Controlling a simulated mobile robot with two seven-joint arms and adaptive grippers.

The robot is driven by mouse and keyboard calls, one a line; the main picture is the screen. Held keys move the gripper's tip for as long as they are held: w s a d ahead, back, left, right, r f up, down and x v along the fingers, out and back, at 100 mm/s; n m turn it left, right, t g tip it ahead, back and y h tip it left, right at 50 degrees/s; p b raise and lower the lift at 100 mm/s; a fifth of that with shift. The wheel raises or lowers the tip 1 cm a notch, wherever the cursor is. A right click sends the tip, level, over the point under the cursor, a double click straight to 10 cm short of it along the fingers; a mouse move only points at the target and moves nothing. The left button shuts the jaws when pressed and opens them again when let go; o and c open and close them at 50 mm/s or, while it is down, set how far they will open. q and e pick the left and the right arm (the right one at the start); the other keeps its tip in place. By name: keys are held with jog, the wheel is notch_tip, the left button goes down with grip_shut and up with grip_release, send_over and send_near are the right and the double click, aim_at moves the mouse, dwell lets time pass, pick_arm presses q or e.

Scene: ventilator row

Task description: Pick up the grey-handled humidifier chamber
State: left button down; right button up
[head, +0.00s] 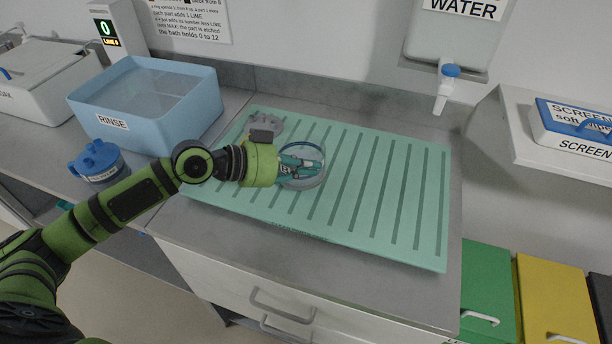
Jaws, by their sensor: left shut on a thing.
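A clear round humidifier chamber (314,180) shows at the left middle of the green ribbed mat (390,190). My left gripper (297,165) reaches over it from the left and is shut on it. The gripper and wrist cover part of the chamber, so its handle colour cannot be made out. I cannot tell whether the chamber touches the mat. A grey lumpy piece (266,122) shows just behind my left wrist; what it belongs to is unclear. My right gripper is not in view.
A blue RINSE tub (150,135) and a blue-lidded jar (98,162) stand to the left. A WATER tank with a blue-topped tap (447,88) hangs behind the mat. A SCREEN box (575,128) is at the right. The mat's right half is clear.

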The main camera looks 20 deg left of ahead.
pick_arm(q)
jog(key=s+d+r, duration=0.6)
jog(key=s+d, duration=0.2)
jog(key=shift+d+r, duration=0.15)
jog(key=shift+r, duration=0.2)
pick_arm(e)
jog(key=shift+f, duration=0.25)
